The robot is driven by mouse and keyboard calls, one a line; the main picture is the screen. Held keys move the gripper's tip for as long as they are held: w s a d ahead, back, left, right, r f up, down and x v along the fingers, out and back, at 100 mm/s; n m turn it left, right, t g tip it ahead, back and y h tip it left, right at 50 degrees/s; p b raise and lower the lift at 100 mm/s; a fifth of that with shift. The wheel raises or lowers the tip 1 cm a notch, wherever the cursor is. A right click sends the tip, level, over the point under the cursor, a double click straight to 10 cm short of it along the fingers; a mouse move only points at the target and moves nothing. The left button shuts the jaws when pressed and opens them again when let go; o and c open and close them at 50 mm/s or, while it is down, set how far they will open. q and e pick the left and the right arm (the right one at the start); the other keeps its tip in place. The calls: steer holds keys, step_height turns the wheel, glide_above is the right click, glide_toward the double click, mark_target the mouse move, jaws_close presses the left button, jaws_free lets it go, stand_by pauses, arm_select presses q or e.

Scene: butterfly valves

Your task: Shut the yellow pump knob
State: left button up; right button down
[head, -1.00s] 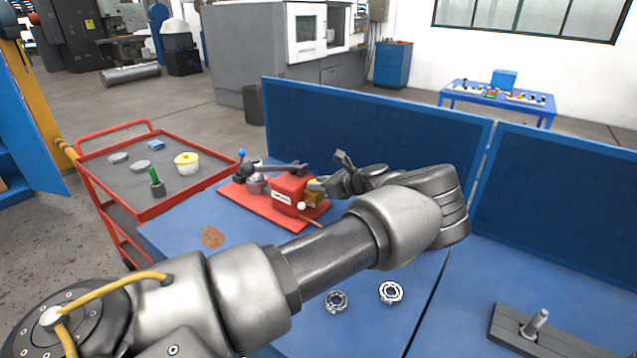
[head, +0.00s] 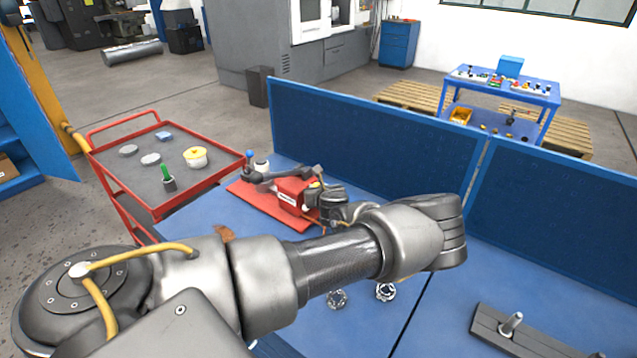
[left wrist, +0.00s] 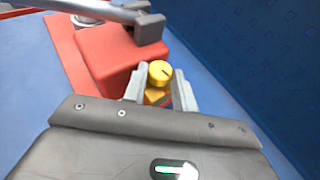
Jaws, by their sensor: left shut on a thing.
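The red pump (head: 292,194) stands on a red base plate (head: 262,207) on the blue bench, a grey lever arm above it. Its round yellow knob (left wrist: 159,72) has a dark line across its top and sits beside the red body, above a yellow-brass part (left wrist: 157,95). My left gripper (left wrist: 158,90) has one finger on each side of the knob and is shut on it. In the head view the left gripper (head: 321,195) is at the pump's right end and hides most of the knob. My right gripper is not in view.
A red cart (head: 140,183) with a yellow-lidded pot (head: 195,157) stands at the left. Blue panels (head: 370,150) rise behind the bench. Two metal rings (head: 385,291) and a dark bar with a peg (head: 505,340) lie nearer.

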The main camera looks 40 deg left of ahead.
arm_select(q)
steer(key=shift+s+f+m+h, duration=0.15)
steer(key=shift+f+m+h, duration=0.1)
steer(key=shift+m+h, duration=0.05)
steer(key=o, duration=1)
steer(key=shift+d+r, duration=0.15)
steer(key=shift+c, duration=0.2)
steer(key=shift+r+t, duration=0.1)
steer(key=shift+t, duration=0.2)
steer(key=shift+r, duration=0.15)
